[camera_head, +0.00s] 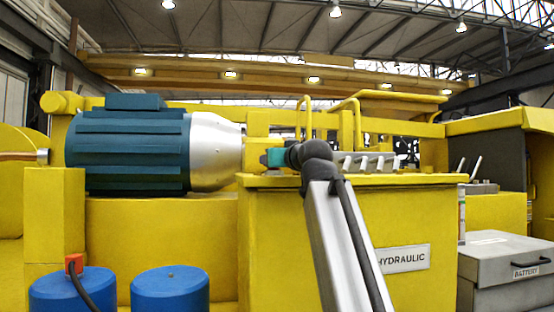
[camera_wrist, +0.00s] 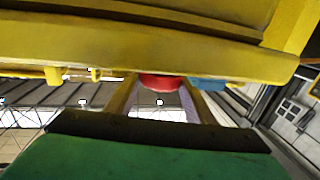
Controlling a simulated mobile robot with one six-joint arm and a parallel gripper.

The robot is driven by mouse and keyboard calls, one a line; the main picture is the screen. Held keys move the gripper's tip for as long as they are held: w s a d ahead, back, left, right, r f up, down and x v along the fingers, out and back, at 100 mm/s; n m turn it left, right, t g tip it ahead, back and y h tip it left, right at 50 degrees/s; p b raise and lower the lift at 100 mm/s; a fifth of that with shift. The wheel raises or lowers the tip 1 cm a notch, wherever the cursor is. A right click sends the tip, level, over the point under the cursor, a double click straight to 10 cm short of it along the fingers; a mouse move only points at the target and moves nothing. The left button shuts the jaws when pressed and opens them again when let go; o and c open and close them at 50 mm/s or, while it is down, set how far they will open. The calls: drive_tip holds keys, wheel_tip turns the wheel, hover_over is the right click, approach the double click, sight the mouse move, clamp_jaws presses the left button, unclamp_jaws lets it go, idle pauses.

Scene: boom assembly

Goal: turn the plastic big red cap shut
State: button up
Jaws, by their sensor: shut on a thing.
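The big red cap (camera_wrist: 160,83) shows in the wrist view as a red rounded edge below a yellow beam-like surface (camera_wrist: 150,55). My gripper (camera_wrist: 161,92) has one finger on each side of the cap and is shut on it. Most of the cap is hidden by the yellow surface, so I cannot tell how far it is turned. In the head view my arm reaches up to the top of the yellow hydraulic box (camera_head: 280,240). The cap and my fingertips are hidden there.
A blue part (camera_wrist: 207,84) sits just right of the cap in the wrist view. In the head view a teal motor (camera_head: 128,150) lies left of my arm, with a row of levers (camera_head: 365,162) to the right. A grey battery box (camera_head: 510,260) stands at lower right.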

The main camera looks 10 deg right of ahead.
drive_tip(key=shift+a+m+h, duration=0.2)
drive_tip(key=shift+m+h, duration=0.65)
drive_tip(key=shift+h, duration=0.5)
drive_tip(key=shift+a+m+h, duration=0.2)
drive_tip(key=shift+m+h, duration=0.65)
drive_tip(key=shift+h, duration=0.5)
drive_tip(key=shift+w+a+f+m+g+h+b, duration=0.15)
drive_tip(key=shift+m+g+h+b, duration=0.25)
drive_tip(key=shift+m+h+b, duration=0.55)
drive_tip(key=shift+a+r+m+g+h+b, duration=0.1)
drive_tip(key=shift+m+g+h+b, duration=0.45)
drive_tip(key=shift+h, duration=0.7)
drive_tip(key=shift+w+a+f+m+g+h+b, duration=0.15)
drive_tip(key=shift+m+g+h+b, duration=0.1)
drive_tip(key=shift+m+h+b, duration=0.7)
drive_tip(key=shift+a+r+m+g+h+b, duration=0.15)
drive_tip(key=shift+m+g+h+b, duration=0.25)
drive_tip(key=shift+m+g+h, duration=0.9)
drive_tip(key=shift+n+h, duration=0.25)
drive_tip(key=shift+h, duration=0.5)
drive_tip(key=o, duration=1.1)
drive_tip(key=shift+c, duration=0.2)
drive_tip(key=shift+s, duration=0.1)
